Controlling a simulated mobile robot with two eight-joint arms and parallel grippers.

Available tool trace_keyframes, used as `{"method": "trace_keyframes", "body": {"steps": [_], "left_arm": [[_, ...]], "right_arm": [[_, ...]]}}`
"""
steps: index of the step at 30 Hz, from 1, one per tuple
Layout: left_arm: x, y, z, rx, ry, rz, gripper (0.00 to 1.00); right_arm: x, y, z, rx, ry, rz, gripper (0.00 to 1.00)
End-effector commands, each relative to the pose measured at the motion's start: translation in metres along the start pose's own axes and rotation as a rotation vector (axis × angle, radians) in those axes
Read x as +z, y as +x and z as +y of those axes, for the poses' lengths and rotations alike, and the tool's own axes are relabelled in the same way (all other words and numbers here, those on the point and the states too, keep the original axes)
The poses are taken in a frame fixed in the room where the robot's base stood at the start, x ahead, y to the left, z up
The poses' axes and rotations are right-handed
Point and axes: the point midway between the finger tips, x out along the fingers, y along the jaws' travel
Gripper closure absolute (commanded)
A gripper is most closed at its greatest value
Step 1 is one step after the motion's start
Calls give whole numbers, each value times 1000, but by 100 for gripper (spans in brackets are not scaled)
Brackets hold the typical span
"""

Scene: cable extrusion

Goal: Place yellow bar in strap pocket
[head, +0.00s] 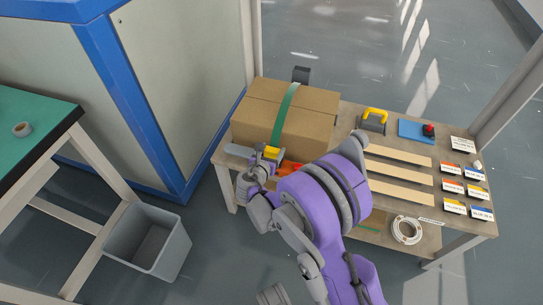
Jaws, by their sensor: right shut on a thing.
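A cardboard box (260,105) stands at the left end of the table, with a green strap (285,112) running over its top and down its front. My right gripper (266,160) is at the lower front of the box, near the strap's lower end. It is shut on a small yellow bar (271,153), which shows just above the fingers. I cannot tell whether the bar touches the strap, and the strap pocket is not clear at this size. My left gripper is not in view.
An orange item (290,168) lies beside my gripper, partly hidden by my arm. A grey bin (147,240) stands left.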

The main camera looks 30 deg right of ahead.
Motion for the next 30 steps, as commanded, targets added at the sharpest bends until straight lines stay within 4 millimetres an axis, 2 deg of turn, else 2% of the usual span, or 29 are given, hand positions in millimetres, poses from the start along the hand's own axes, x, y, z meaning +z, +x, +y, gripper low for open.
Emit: {"method": "trace_keyframes", "body": {"steps": [3, 5, 13, 23, 24, 28, 30], "left_arm": [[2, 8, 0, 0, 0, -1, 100], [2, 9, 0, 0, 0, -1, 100], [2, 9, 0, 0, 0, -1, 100], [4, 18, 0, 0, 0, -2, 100], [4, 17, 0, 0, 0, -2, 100], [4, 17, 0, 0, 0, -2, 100], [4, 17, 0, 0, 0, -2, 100]], "right_arm": [[-19, 8, 1, 0, 0, 0, 86], [-23, 10, 0, 0, 0, 0, 86], [-23, 10, 0, 0, 0, 0, 86], [-35, 14, 0, 0, 1, 4, 86], [-35, 14, 0, 0, 1, 5, 25], [-35, 14, 0, 1, 0, 5, 2], [-35, 13, 1, 2, -1, 5, 1]]}}
